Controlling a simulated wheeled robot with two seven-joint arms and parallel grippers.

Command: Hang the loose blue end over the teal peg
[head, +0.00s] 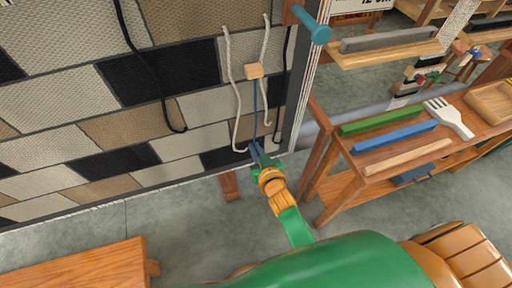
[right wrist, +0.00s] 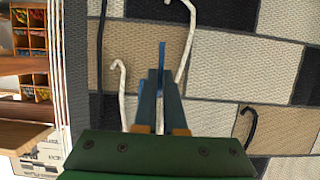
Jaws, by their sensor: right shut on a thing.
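The teal peg (head: 312,27) sticks out from a wooden block at the top right edge of the woven panel in the head view. The blue strand (head: 255,103) hangs down from a small wooden toggle (head: 254,71) between white cords. My right gripper (head: 257,152) is shut on the lower part of the blue strand, below and left of the peg, close to the panel. The peg is not seen there. My left gripper is out of view.
White cords (head: 232,90) and black cords (head: 150,70) hang on the patchwork panel (head: 120,80). Right of the panel's edge stands a wooden bench (head: 370,170) with green and blue bars and a white fork-like tool (head: 447,117). Another wooden top (head: 80,268) is at lower left.

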